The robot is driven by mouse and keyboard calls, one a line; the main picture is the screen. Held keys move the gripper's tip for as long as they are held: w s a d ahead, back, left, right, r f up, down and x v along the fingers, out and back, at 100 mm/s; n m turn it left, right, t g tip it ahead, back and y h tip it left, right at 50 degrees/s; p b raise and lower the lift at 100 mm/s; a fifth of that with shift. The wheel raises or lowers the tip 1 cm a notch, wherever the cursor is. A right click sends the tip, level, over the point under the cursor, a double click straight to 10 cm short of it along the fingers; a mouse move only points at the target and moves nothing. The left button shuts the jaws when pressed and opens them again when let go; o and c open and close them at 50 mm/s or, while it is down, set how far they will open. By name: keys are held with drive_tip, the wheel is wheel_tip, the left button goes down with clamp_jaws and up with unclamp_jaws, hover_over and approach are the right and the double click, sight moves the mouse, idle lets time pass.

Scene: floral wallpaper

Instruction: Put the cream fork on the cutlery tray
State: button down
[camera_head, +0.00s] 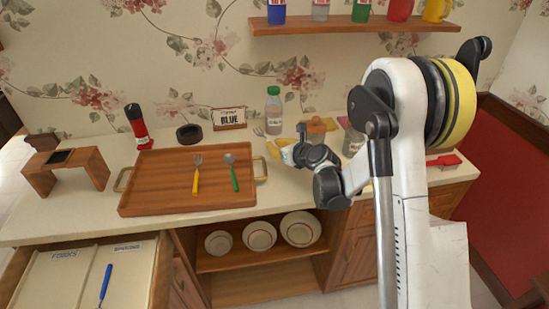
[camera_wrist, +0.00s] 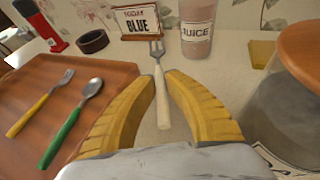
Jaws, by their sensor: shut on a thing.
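The cream fork (camera_wrist: 162,98) is between the two yellow fingers of my gripper (camera_wrist: 161,76) in the wrist view, tines pointing away from me. My gripper is shut on its pale handle. In the head view the fork's tines (camera_head: 259,132) stick out to the left of my gripper (camera_head: 273,148), right of the tray. The wooden cutlery tray (camera_head: 150,168) lies on the counter and also shows at the left of the wrist view (camera_wrist: 100,68). A yellow-handled fork (camera_head: 196,175) and a green-handled spoon (camera_head: 233,172) lie on it.
A "BLUE" sign (camera_head: 229,118), a juice bottle (camera_head: 273,110) and a dark ring (camera_head: 189,134) stand behind the tray. A red-and-black bottle (camera_head: 137,125) and a wooden stand (camera_head: 67,168) are left. An open drawer (camera_head: 60,280) holds a blue utensil (camera_head: 105,285). The tray's left half is bare.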

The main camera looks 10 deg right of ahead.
drive_tip(key=shift+f+b, duration=0.95)
drive_tip(key=shift+f, duration=1.1)
drive_tip(key=shift+f, duration=0.1)
drive_tip(key=c, duration=1.5)
unclamp_jaws()
